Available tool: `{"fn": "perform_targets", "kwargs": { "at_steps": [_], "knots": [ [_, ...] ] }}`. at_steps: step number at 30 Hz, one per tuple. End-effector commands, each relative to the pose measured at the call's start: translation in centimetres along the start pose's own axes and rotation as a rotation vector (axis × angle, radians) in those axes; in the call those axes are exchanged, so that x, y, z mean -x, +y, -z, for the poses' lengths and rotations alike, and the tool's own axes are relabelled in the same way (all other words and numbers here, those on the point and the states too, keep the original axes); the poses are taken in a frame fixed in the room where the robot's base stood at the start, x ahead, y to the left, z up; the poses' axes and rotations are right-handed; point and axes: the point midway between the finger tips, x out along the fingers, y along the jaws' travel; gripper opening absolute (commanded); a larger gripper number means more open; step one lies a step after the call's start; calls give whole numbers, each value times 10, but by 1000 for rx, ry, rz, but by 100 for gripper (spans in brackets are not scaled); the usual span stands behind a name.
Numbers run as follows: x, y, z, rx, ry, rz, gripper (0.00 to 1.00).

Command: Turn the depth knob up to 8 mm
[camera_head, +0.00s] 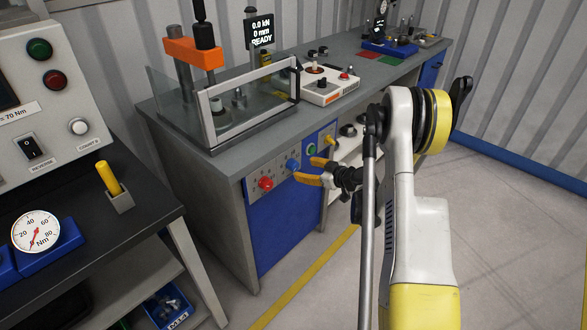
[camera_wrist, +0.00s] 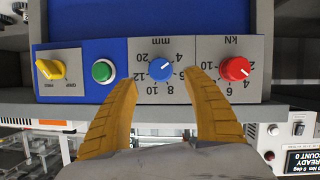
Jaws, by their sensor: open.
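The depth knob (camera_wrist: 161,67) is a blue round knob with a white pointer, on a grey dial plate marked mm. The pointer aims up and right in the wrist view, towards the 4. The 8 is below the knob. In the head view the blue knob (camera_head: 293,165) is on the front panel under the bench. My gripper (camera_head: 312,171) has yellow fingers and is in front of this panel. In the wrist view my gripper (camera_wrist: 162,78) is open and empty. Its fingertips are on either side of the knob, apart from it.
A red kN knob (camera_wrist: 235,69) is right of the blue knob, close to one finger. A green button (camera_wrist: 103,71) and yellow selector (camera_wrist: 51,69) are to the left. The press display (camera_head: 259,30) reads 0.0 kN, 0 mm, READY. Floor in front is clear.

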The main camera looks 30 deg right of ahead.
Motion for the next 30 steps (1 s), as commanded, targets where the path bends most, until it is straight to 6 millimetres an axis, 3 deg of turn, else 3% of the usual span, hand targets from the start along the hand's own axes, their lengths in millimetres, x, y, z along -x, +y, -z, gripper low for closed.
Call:
{"fn": "perform_targets", "kwargs": {
  "at_steps": [3,9,22,27,30],
  "knots": [
    [-27,-2,-3,2,-1,3,59],
    [-57,-1,-2,1,-1,2,59],
    [-66,0,0,0,-1,1,57],
    [-66,-1,0,0,-1,1,6],
    [-66,0,0,0,-1,1,5]
  ]
}}
